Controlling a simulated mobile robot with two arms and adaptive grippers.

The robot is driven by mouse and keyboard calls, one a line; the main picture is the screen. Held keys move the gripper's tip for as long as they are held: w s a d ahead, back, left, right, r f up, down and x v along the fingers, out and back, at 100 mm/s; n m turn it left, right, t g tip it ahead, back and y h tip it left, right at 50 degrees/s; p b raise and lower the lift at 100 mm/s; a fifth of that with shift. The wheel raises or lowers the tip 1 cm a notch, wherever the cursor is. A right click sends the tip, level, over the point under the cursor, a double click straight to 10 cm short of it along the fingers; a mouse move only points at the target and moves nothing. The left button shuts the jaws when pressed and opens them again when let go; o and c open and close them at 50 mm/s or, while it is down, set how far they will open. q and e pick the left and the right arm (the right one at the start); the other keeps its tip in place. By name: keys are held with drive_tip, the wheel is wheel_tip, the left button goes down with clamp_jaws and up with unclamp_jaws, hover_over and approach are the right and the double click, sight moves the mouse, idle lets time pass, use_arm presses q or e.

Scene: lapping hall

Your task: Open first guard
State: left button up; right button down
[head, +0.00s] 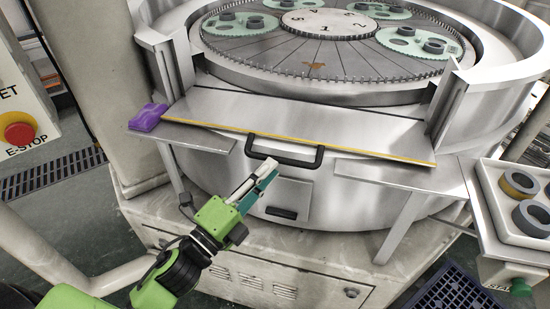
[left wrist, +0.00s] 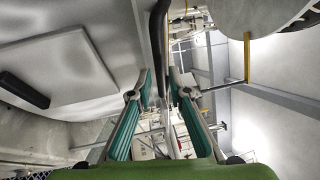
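The guard (head: 300,122) is a flat metal panel with a yellow front edge, lying across the front opening of the round lapping machine. Its black U-shaped handle (head: 294,160) sticks out from the front edge. My left gripper (head: 272,170) is at the handle, with its fingertips close to the handle's bar. In the left wrist view, the gripper (left wrist: 160,80) has its teal-padded fingers apart, and the dark handle (left wrist: 158,35) runs down toward the gap between the tips. I cannot tell whether they touch. My right gripper is not in view.
A purple cloth (head: 148,117) lies at the guard's left end. An E-stop button (head: 18,132) is at far left. Behind the guard is the lapping plate (head: 320,50) with green carriers. A white tray (head: 489,195) with rings stands right; a blue crate (head: 452,294) is below.

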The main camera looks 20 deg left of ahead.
use_arm(q)
drive_tip(key=shift+p+x, duration=0.3)
drive_tip(key=shift+x, duration=1.25)
clamp_jaws()
wheel_tip(320, 180, up, 6)
drive_tip(key=g+p, duration=0.1)
drive_tip(key=p, duration=0.9)
drive_tip(key=shift+r+n, duration=0.2)
drive_tip(key=shift+n, duration=0.1)
drive_tip(key=shift+f, duration=0.1)
